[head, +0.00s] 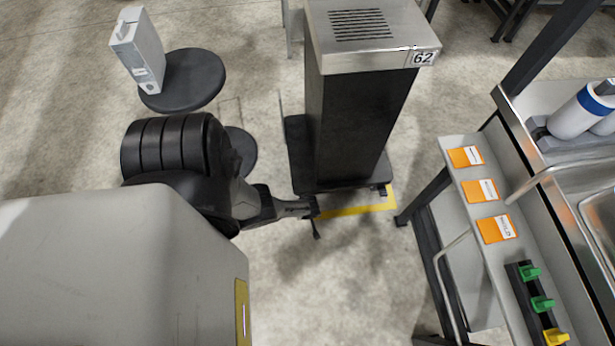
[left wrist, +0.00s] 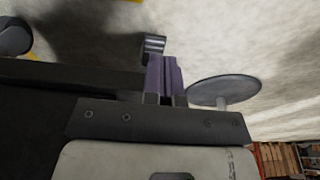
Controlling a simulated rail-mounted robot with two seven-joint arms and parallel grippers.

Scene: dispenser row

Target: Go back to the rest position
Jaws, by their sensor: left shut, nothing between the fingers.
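My left gripper (head: 309,208) shows in the head view at the end of my arm coming in from the left. It is near the foot of a dark pedestal (head: 358,130) with a metal top marked 62, over the concrete floor. In the left wrist view the gripper fingers (left wrist: 164,62) are together with nothing between them. My right gripper is not in either view.
A round black stool (head: 205,78) carries a white box (head: 138,50) at the upper left. A metal counter (head: 512,140) with orange labels, knobs (head: 543,304) and a white-blue cylinder (head: 580,112) stands at right. Floor (head: 330,290) between is clear.

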